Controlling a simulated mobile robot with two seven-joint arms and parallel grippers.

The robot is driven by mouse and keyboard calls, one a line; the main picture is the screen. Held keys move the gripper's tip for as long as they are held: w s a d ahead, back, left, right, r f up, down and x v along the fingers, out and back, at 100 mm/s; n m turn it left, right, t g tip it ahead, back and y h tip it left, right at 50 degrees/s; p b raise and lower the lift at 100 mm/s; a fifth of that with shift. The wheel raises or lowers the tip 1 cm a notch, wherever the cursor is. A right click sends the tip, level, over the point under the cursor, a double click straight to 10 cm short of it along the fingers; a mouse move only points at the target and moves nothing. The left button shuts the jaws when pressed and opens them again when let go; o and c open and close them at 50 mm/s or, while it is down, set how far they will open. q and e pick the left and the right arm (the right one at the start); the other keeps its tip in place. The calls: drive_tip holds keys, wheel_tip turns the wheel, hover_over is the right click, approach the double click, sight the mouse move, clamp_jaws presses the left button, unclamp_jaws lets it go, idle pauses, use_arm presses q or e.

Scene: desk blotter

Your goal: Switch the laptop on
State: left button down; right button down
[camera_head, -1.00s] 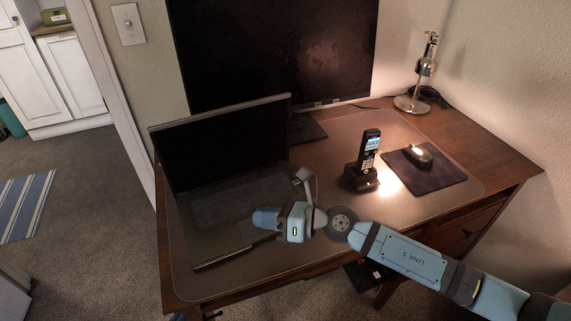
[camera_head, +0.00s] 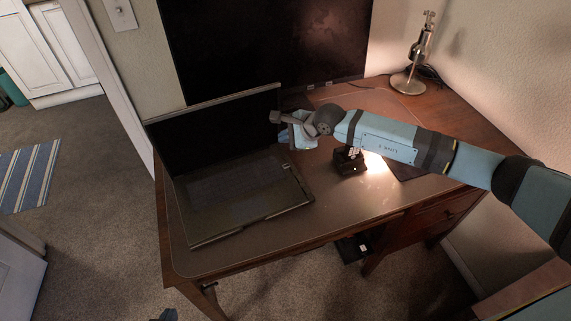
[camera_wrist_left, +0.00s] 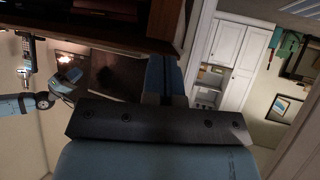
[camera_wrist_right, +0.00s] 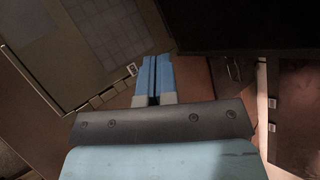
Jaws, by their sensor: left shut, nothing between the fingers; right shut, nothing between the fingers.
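The open laptop (camera_head: 240,190) sits at the left of the desk with its screen (camera_head: 215,130) dark. My right gripper (camera_head: 295,133) is beside the laptop's right edge near the hinge, its fingertips hard to make out in the head view. In the right wrist view its fingers (camera_wrist_right: 154,62) are shut and empty, over the laptop's side edge (camera_wrist_right: 95,102); a small pale-outlined spot (camera_wrist_right: 132,69) on that edge lies close to the tips. I cannot tell whether they touch. My left gripper (camera_wrist_left: 166,60) is shut and empty in the left wrist view, away from the laptop.
A large dark monitor (camera_head: 270,45) stands behind the laptop. A phone base (camera_head: 350,161) stands right of it, partly behind my right arm. A lamp (camera_head: 412,70) is at the back right. The blotter (camera_head: 270,240) in front of the laptop is bare.

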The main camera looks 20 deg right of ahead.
sight(286, 167)
drive_tip(key=shift+f, duration=0.15)
